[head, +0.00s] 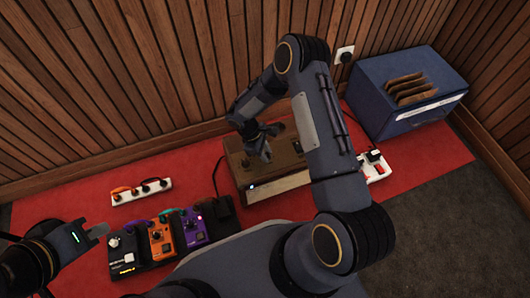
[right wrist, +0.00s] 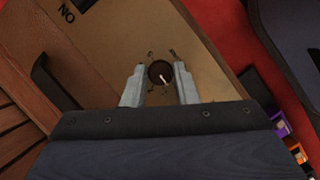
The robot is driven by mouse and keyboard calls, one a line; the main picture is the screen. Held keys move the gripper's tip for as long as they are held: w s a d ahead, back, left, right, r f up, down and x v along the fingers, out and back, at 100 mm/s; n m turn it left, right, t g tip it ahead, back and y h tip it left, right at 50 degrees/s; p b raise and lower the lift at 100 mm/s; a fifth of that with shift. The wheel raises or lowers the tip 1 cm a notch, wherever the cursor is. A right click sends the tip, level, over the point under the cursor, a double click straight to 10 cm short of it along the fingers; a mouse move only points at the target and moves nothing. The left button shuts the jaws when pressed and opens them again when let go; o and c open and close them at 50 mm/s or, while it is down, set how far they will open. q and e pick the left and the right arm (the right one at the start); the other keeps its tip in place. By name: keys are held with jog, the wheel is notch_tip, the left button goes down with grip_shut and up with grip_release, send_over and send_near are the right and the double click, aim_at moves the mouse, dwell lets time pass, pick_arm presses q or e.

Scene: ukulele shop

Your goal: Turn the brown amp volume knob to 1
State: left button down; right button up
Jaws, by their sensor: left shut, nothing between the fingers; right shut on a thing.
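The brown amp (head: 236,160) sits on the red mat against the wood wall. My right gripper (head: 264,156) reaches down over its top and hides the knob there in the head view. In the right wrist view, the dark round volume knob (right wrist: 156,69) lies between the two fingers of my right gripper (right wrist: 160,68), which is shut on it. The knob's pale pointer line slants to the lower right; the small marks around it are too small to read. My left gripper (head: 98,232) is shut and empty at the lower left, away from the amp.
Several effect pedals (head: 161,240) stand in a row left of the amp. A white power strip (head: 141,192) lies behind them. A blue crate (head: 408,92) with brown sleeves stands at the back right. A black handle (right wrist: 52,85) is on the amp, beside the knob panel.

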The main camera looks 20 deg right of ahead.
jog(key=m, duration=0.2)
jog(key=m+g+y, duration=0.1)
jog(key=m, duration=0.1)
jog(key=shift+w+m+y+b, duration=0.1)
jog(key=shift+m+y+b, duration=0.2)
jog(key=shift+m, duration=0.1)
jog(key=shift+d+m, duration=0.1)
jog(key=shift+m, duration=0.2)
jog(key=o, duration=1)
jog(key=p+v, duration=0.2)
jog(key=v, duration=0.4)
jog(key=shift+w+r, duration=0.2)
jog(key=shift+r, duration=0.1)
jog(key=shift+w+r+p, duration=0.25)
jog(key=shift+r+p, duration=0.1)
jog(key=shift+r, duration=0.2)
